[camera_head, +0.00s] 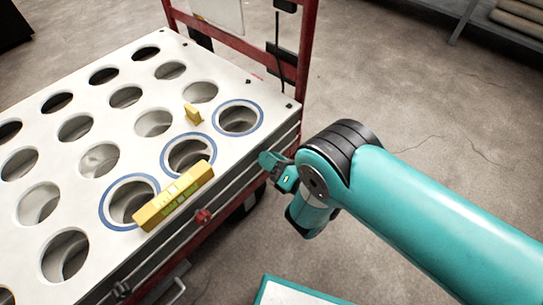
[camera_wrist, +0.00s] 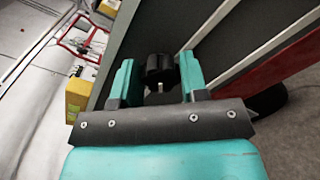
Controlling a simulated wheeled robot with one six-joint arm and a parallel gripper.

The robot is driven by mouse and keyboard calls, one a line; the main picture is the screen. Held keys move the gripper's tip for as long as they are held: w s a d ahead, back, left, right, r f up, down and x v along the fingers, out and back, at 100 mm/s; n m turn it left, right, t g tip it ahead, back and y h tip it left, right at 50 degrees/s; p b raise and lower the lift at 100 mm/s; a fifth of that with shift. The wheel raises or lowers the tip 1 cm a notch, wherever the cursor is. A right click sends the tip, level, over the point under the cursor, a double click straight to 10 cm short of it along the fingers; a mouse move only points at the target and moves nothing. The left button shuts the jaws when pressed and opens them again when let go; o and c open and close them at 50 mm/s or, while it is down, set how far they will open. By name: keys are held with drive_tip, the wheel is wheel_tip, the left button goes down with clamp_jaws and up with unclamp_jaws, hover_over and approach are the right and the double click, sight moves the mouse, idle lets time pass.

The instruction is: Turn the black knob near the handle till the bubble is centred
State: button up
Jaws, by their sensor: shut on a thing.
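My gripper (camera_wrist: 158,78) is shut on a black knob (camera_wrist: 160,66) on the side of the cart, with one finger on each side of it. In the head view my gripper (camera_head: 278,172) is at the cart's right side, near the red upright frame, and the knob it holds is hidden there. A yellow spirit level (camera_head: 173,196) with pale green vials lies on the white top plate (camera_head: 150,110), along its right edge. The bubble is too small to make out.
The plate has rows of round holes, several ringed in blue. A small yellow block (camera_head: 193,114) stands on it. A red knob (camera_head: 203,217) and a dark knob (camera_head: 121,289) sit along the same side. A red frame (camera_head: 305,50) rises at the far end. Open floor lies to the right.

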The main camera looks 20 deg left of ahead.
drive_tip(key=shift+n, duration=0.4)
drive_tip(key=o, duration=0.9)
drive_tip(key=p+v, duration=1.7)
drive_tip(key=p, duration=0.3)
drive_tip(key=shift+d, duration=0.2)
